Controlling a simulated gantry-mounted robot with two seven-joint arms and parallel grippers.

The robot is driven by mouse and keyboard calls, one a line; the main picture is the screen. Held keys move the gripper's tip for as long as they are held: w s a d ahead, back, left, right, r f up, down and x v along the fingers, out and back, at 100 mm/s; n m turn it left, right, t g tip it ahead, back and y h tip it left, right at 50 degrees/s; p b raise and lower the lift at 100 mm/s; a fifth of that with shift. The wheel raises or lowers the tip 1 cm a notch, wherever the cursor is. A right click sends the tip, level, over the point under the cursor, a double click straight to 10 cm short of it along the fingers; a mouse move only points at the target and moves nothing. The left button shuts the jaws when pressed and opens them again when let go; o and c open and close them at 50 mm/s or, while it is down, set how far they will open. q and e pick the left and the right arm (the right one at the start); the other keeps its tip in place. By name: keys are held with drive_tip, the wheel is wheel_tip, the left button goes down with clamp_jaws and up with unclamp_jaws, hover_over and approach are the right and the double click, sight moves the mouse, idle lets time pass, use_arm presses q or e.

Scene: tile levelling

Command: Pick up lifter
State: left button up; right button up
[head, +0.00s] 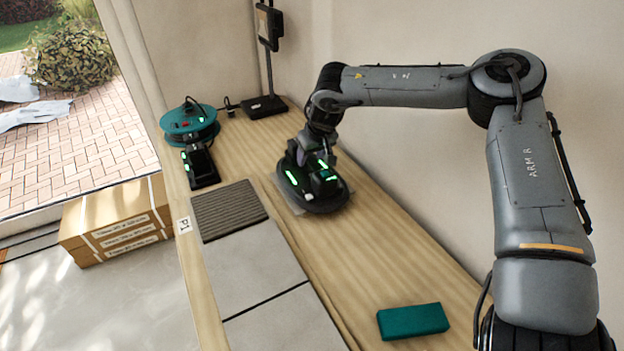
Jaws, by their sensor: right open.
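The lifter appears to be the dark, rounded device (312,203) with green lights, resting on the wooden table near the back. My right gripper (314,160) is directly over it at the end of the arm and is open. The dark gripper and dark device overlap in the head view, so the fingertips and any contact with the lifter's handle are hard to make out. My left gripper is not in view.
A teal round device (189,122) and a black unit (200,166) with green lights stand at the back left. Grey tiles (255,265) and a ribbed dark tile (229,209) lie in front. A teal block (413,321) sits front right. Cardboard boxes (116,222) are on the floor.

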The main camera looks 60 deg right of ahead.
sight(313, 160)
drive_tip(key=x, duration=0.1)
drive_tip(key=b+x, duration=0.1)
drive_tip(key=x, duration=0.1)
drive_tip(key=shift+s+d+f, duration=0.15)
drive_tip(key=shift+s+f, duration=0.1)
drive_tip(key=shift+f, duration=0.1)
drive_tip(key=shift+w+d+f+b, duration=0.15)
drive_tip(key=shift+w+f+b, duration=0.2)
drive_tip(key=shift+f, duration=0.25)
clamp_jaws()
drive_tip(key=shift+r, duration=0.2)
